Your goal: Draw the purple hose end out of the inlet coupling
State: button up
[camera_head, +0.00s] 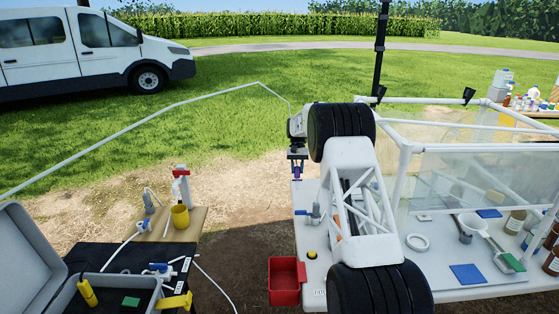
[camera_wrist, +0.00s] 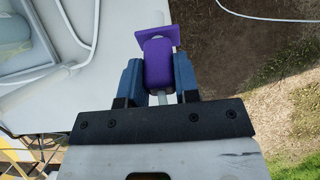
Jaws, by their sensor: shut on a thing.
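The purple hose end (camera_wrist: 158,65) shows in the wrist view as a purple block with a square purple plate at its far end. A pale stub shows at its near end, between the fingers. My gripper (camera_wrist: 158,80) is shut on the block, one blue finger on each side. In the head view my gripper (camera_head: 297,156) points down over the table's left edge, and a small bit of the purple hose end (camera_head: 297,172) shows below it. I cannot make out the inlet coupling clearly, nor whether the hose end is still seated in it.
The white table (camera_head: 470,291) holds a clear-walled frame (camera_head: 455,175), a blue-grey valve (camera_head: 315,213), bottles and tools. A red bin (camera_head: 284,281) stands beside its left edge. A thin white hose (camera_head: 180,103) arches over the grass. A side stand (camera_head: 188,222) is at the left.

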jog(key=s+d+f, duration=0.2)
jog(key=d+f, duration=0.1)
jog(key=d, duration=0.1)
jog(key=m+y, duration=1.3)
jog(key=y, duration=0.1)
send_over(156, 255)
notch_tip(156, 255, down, 8)
jog(key=shift+s+f, duration=0.1)
jog(key=shift+g, duration=0.4)
jog(key=shift+f, duration=0.15)
jog(key=shift+f, duration=2.25)
jog(key=shift+f, duration=0.25)
